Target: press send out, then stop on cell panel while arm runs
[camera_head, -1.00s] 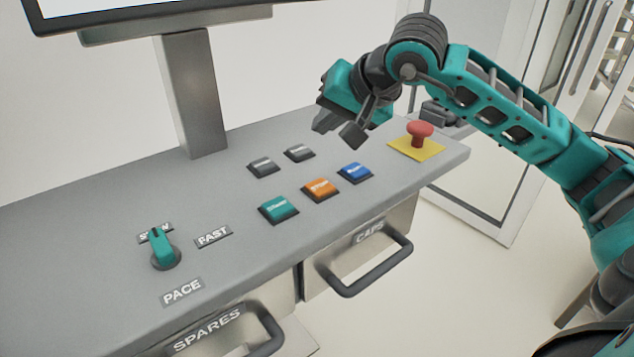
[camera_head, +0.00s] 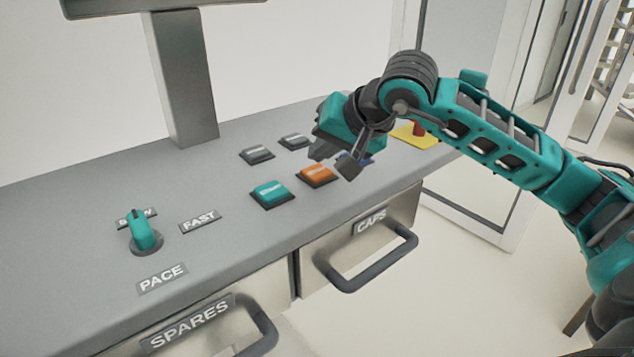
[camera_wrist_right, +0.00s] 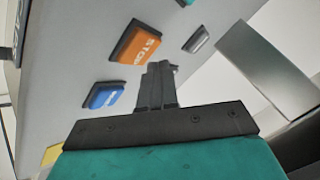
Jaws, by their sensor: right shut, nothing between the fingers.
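The cell panel (camera_head: 60,240) is a grey sloped desk top. On it are a teal button (camera_head: 271,194), an orange button (camera_head: 316,174) and a blue button, which is mostly hidden behind my right gripper in the head view. In the right wrist view the orange button (camera_wrist_right: 137,45) reads STOP and the blue button (camera_wrist_right: 103,96) lies beside it; the blue label is too small to read. My right gripper (camera_head: 333,163) is shut and empty, above the panel near the blue and orange buttons. It also shows in the right wrist view (camera_wrist_right: 157,75). My left gripper is not in view.
Two grey buttons (camera_head: 274,147) sit behind the coloured ones. A red mushroom button (camera_head: 418,129) on a yellow plate is partly hidden by my right arm. A teal pace knob (camera_head: 144,234) is at left. Drawer handles (camera_head: 370,262) stick out in front. A monitor post (camera_head: 182,80) stands behind.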

